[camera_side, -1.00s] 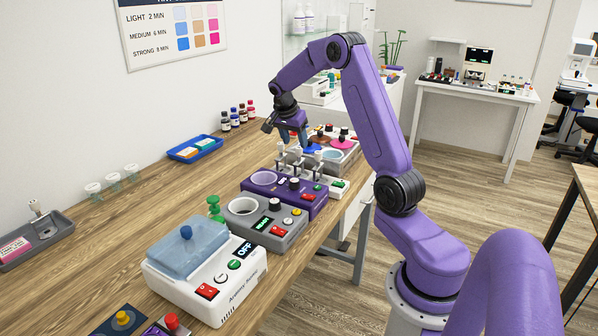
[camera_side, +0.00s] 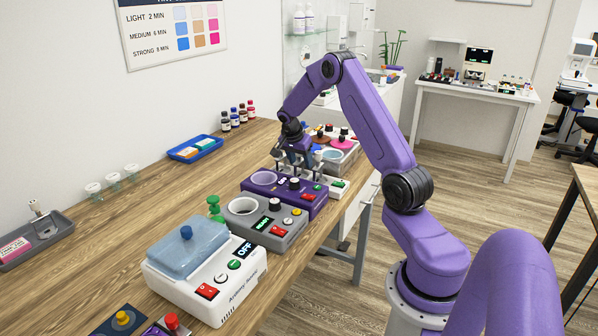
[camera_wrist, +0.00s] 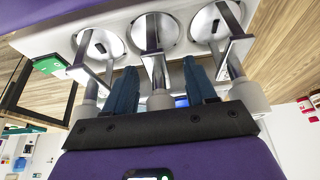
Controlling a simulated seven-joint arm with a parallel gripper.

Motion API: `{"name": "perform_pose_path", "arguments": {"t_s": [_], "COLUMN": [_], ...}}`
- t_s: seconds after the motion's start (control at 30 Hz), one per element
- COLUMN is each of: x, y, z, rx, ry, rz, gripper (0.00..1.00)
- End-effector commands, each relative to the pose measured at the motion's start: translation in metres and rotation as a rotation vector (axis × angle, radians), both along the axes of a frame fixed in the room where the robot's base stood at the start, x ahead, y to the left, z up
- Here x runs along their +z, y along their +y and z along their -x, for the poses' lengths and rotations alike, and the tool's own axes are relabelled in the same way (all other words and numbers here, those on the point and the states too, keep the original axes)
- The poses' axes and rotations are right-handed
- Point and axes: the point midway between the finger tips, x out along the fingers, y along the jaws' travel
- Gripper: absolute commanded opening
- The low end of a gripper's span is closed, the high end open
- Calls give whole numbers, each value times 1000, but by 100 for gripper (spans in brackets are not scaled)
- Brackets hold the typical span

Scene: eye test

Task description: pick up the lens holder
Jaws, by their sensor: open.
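Several metal lens holders with pale grey knobs stand in a row at a white unit (camera_side: 338,188). In the wrist view, three show: a left one (camera_wrist: 91,92), a middle one (camera_wrist: 157,66) and a right one (camera_wrist: 236,68), each with its stem over a round silver well in the white unit (camera_wrist: 62,40). My gripper (camera_wrist: 161,90) is open, with one blue finger on each side of the middle holder. The side view shows my gripper (camera_side: 296,158) low among the holders, partly hiding them. I cannot tell whether a finger touches a holder.
A purple heater unit (camera_side: 285,202), a grey unit (camera_side: 262,232) and a white box with a blue lid (camera_side: 188,248) stand in front of the holders. A pink-topped unit (camera_side: 343,145) stands behind. A blue tray (camera_side: 194,148) lies left.

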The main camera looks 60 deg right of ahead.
Motion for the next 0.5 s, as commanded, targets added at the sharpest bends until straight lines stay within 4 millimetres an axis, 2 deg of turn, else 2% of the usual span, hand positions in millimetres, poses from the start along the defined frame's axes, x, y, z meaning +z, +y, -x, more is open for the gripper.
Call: {"name": "perform_pose_path", "arguments": {"t_s": [0.1, 0.27, 0.3, 0.5], "x": [0, 0, 0, 1], "y": [0, 0, 0, 0], "z": [0, 0, 0, 0], "rx": [0, 0, 0, 0], "ry": [0, 0, 0, 0], "rz": [0, 0, 0, 0], "gripper": [56, 4, 0, 0]}}
